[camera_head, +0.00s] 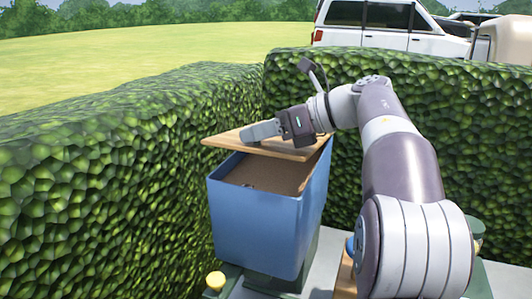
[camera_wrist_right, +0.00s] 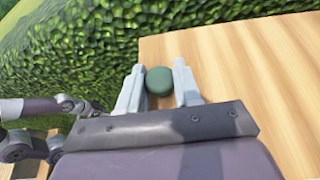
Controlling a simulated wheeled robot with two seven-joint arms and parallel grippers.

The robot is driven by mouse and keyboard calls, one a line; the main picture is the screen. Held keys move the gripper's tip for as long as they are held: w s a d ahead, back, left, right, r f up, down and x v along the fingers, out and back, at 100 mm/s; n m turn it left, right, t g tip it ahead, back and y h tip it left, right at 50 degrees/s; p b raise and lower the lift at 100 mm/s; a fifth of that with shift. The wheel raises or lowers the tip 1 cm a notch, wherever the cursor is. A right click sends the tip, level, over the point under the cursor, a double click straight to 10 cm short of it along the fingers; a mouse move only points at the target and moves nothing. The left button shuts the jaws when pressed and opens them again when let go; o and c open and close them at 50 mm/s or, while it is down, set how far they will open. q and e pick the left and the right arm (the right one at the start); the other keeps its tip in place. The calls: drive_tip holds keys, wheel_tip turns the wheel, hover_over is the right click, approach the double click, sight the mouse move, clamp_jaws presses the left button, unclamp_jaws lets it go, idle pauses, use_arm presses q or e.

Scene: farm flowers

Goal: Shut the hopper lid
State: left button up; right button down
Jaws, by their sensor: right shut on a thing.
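The blue hopper (camera_head: 255,225) stands in front of the hedges, and its brown inside (camera_head: 270,175) shows through the open front part of its top. The pale wooden lid (camera_head: 222,140) lies above the back of the opening, apart from the front rim. My right gripper (camera_head: 252,132) is over the lid. In the right wrist view, its two fingers (camera_wrist_right: 158,88) are on either side of a dark green round knob (camera_wrist_right: 158,80) on the wooden lid (camera_wrist_right: 240,70), and are shut on it. The knob is hidden in the head view. My left gripper is not in view.
Tall green hedges stand to the left (camera_head: 100,190) and behind (camera_head: 430,110) the hopper, close to it. A yellow round knob (camera_head: 215,280) is low at the front left of the hopper. A white vehicle (camera_head: 375,25) is beyond the hedge.

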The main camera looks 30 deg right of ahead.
sight(309, 155)
use_arm(q)
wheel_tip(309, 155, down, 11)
drive_tip(key=b, duration=0.8)
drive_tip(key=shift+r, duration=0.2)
use_arm(e)
drive_tip(key=shift+n+t+h, duration=0.4)
drive_tip(key=shift+n, duration=0.5)
drive_tip(key=f, duration=0.4)
drive_tip(key=a+f, duration=0.1)
drive_tip(key=f, duration=0.1)
drive_tip(key=shift+s+f, duration=0.3)
drive_tip(key=shift+s, duration=0.1)
drive_tip(key=c, duration=0.8)
unclamp_jaws()
drive_tip(key=shift+a+f, duration=0.1)
drive_tip(key=shift+c, duration=0.2)
drive_tip(key=shift+w, duration=0.1)
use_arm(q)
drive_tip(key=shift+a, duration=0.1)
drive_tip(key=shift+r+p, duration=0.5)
use_arm(e)
drive_tip(key=v, duration=1.3)
drive_tip(key=shift+a, duration=0.15)
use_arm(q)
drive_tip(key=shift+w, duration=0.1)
